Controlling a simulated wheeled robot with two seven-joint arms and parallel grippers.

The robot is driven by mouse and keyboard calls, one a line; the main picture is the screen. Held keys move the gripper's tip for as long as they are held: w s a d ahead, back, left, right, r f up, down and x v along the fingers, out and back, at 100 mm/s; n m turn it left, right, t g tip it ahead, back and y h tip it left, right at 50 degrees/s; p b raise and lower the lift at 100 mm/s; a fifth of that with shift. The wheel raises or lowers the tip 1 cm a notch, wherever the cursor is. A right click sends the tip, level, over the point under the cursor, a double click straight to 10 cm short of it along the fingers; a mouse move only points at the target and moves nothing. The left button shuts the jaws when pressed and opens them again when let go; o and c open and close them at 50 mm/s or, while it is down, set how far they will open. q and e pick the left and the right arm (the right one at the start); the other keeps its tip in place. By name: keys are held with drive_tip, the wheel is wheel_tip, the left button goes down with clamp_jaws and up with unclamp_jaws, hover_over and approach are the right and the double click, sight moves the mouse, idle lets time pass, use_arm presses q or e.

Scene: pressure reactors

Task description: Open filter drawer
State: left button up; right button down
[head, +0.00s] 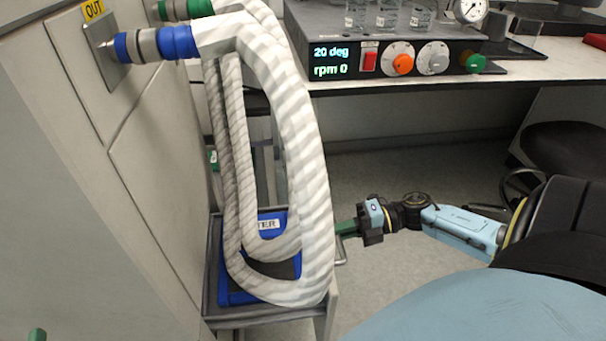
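The filter drawer (212,262) is pulled out from the cabinet at the lower centre. Its front panel (332,300) faces right and carries a metal handle (342,251). A blue filter box (232,291) with a partly hidden label lies in it, largely covered by thick white hoses (305,150). My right gripper (346,228), with green fingers, is at the front panel just above the visible part of the handle. The fingertips are partly hidden, so I cannot tell whether they grip it. A green tip (37,335) at the bottom left edge may be my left gripper.
The pale cabinet (150,150) fills the left side, with a blue hose coupling (178,43) marked OUT. A bench with a reactor control unit (400,57) stands at the back. A dark chair (565,150) is at the right. Floor is clear behind my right arm.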

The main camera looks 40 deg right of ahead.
use_arm(q)
drive_tip(key=shift+f, duration=0.1)
use_arm(e)
drive_tip(key=f+v, duration=0.1)
drive_tip(key=v, duration=0.6)
drive_tip(key=shift+s+d+f, duration=0.2)
drive_tip(key=shift+s+d, duration=0.1)
drive_tip(key=shift+d, duration=0.15)
drive_tip(key=c, duration=1.8)
unclamp_jaws()
